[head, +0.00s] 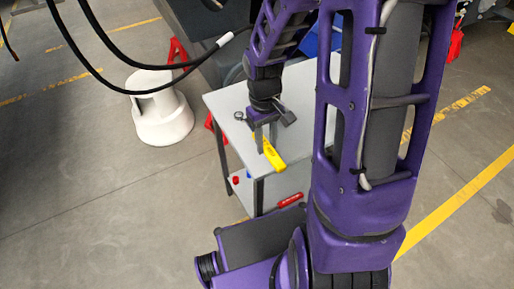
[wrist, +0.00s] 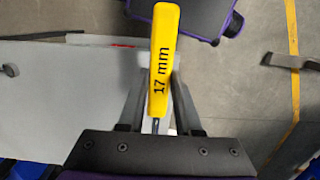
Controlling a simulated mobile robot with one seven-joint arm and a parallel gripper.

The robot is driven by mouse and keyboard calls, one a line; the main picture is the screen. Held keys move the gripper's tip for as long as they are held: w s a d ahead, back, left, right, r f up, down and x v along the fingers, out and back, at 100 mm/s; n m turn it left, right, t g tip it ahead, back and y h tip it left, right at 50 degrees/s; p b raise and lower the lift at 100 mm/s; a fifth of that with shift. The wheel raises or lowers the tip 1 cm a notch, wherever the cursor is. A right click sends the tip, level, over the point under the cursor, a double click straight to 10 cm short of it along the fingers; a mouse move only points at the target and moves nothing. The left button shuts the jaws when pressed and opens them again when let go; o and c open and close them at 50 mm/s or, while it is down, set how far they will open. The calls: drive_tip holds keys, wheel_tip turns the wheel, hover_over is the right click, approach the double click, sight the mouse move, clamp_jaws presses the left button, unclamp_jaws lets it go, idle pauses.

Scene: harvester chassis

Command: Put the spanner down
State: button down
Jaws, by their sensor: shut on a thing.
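The spanner has a yellow handle marked "17 mm" (wrist: 162,62). It also shows in the head view (head: 273,154). My gripper (head: 263,142) is shut on the spanner. In the wrist view the handle stands out between the two fingers of my gripper (wrist: 157,95), and the spanner's metal part is mostly hidden. The trolley's pale grey top (head: 229,103) lies under and beside my gripper. The spanner is near the top's front right edge in the head view; I cannot tell whether it touches the surface.
A lower shelf (head: 273,192) holds red items. A white step stool (head: 160,110) stands on the floor to the left. Dark cables (head: 115,85) hang at the upper left. Much of the trolley's top (wrist: 55,105) looks clear.

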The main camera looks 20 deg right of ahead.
drive_tip(key=shift+f+b, duration=0.55)
drive_tip(key=shift+f, duration=2.95)
drive_tip(key=shift+f, duration=0.2)
drive_tip(key=c, duration=0.6)
unclamp_jaws()
drive_tip(key=shift+r, duration=0.1)
drive_tip(key=r, duration=0.4)
drive_tip(key=r+p, duration=0.1)
drive_tip(key=r, duration=0.3)
drive_tip(key=w+r+p, duration=0.1)
drive_tip(key=r, duration=0.3)
drive_tip(key=shift+w+a+r, duration=0.1)
drive_tip(key=shift+a, duration=0.05)
